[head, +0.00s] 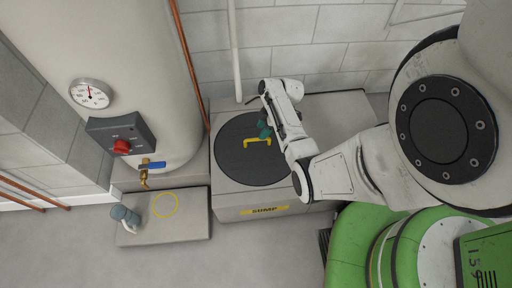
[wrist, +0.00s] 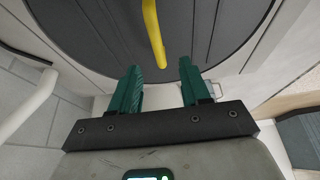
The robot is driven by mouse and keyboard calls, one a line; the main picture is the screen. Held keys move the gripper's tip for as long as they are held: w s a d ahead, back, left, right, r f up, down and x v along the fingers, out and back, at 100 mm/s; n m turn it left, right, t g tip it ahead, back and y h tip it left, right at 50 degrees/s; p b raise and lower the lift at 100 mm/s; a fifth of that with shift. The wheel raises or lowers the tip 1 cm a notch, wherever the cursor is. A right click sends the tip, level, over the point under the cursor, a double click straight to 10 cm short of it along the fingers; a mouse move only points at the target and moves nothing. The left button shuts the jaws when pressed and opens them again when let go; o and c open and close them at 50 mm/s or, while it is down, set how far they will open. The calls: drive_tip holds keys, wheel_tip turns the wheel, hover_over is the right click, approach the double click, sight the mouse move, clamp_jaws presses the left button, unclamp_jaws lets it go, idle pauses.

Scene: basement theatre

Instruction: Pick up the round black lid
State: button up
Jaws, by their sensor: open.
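The round black lid (head: 238,165) lies flat on top of the grey box marked SUMP (head: 236,212) in the head view. A yellow handle (head: 258,142) stands on the lid. My gripper (head: 265,130) is over the lid, close to the handle's far side. In the wrist view the lid (wrist: 205,38) fills the upper middle, and the handle (wrist: 152,30) shows ahead of and between the two green fingers. My gripper (wrist: 160,90) is open with nothing between the fingertips. Whether a finger touches the lid cannot be told.
A large tank (head: 110,50) with a gauge and red knob stands at the left. A low slab (head: 185,232) carries a small blue-grey object (head: 125,215) and a yellow ring mark. A white pipe (head: 235,50) runs down the back wall. The front floor is clear.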

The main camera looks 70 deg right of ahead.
sight(257, 139)
drive_tip(key=x, duration=0.2)
drive_tip(key=shift+w+f+b, duration=0.1)
drive_tip(key=shift+f+b, duration=0.25)
drive_tip(key=shift+f, duration=0.05)
drive_tip(key=b+x, duration=0.1)
drive_tip(key=x, duration=0.1)
drive_tip(key=b+x, duration=0.1)
drive_tip(key=x, duration=0.1)
drive_tip(key=shift+s+d+f+b, duration=0.15)
drive_tip(key=shift+s+f+b, duration=0.1)
drive_tip(key=shift+b, duration=0.05)
drive_tip(key=shift+w+f, duration=0.2)
drive_tip(key=shift+f, duration=0.15)
clamp_jaws()
drive_tip(key=shift+r, duration=0.1)
idle(0.4)
